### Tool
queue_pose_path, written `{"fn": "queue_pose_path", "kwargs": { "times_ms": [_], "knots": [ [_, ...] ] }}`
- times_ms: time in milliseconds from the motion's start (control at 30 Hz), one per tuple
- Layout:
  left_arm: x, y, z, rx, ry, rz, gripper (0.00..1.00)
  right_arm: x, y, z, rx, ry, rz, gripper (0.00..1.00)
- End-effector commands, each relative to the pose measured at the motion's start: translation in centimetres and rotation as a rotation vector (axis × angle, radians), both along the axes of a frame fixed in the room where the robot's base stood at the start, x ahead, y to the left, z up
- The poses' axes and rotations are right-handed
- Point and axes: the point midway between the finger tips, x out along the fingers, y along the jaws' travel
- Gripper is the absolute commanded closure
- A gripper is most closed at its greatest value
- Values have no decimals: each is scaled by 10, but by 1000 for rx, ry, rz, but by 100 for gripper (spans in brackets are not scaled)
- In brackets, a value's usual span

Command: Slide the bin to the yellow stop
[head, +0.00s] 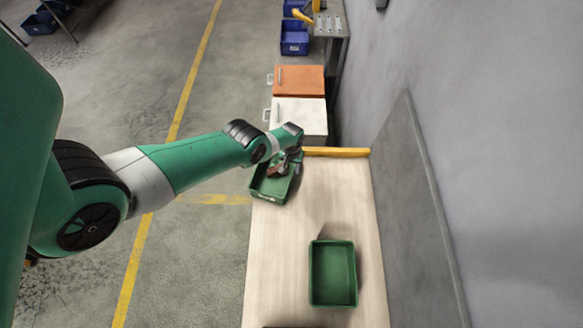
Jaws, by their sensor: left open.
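A green bin (269,190) sits at the far left corner of the wooden table, slightly turned, its left side at the table's left edge. The yellow stop (337,152) is a bar along the table's far edge, just beyond this bin. Whether the bin touches it is hidden by my arm. My left gripper (279,172) is over the bin, open, its fingers small and partly hidden by the wrist. A second green bin (333,276) stands empty nearer on the table, well short of the stop. My right gripper is not in view.
The wooden table (297,240) is clear between the two bins. A grey wall panel (418,215) borders its right side. Beyond the stop are a white cabinet (300,117), an orange cabinet (299,80) and blue bins (294,38).

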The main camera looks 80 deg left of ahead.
Motion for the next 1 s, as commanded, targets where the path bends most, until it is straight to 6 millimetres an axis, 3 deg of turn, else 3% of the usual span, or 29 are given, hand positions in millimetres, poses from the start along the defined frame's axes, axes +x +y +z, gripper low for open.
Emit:
{"fn": "queue_pose_path", "kwargs": {
  "times_ms": [300, 500, 933, 1000],
  "knots": [
    [0, 0, -67, 0, 0, 1, 56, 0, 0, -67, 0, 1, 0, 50],
    [0, 0, -100, 0, 0, 1, 56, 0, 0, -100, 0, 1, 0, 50],
    [0, 0, -106, 0, 0, 1, 56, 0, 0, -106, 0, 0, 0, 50],
    [0, 0, -106, 0, 0, 1, 69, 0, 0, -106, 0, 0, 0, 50]
  ]
}}
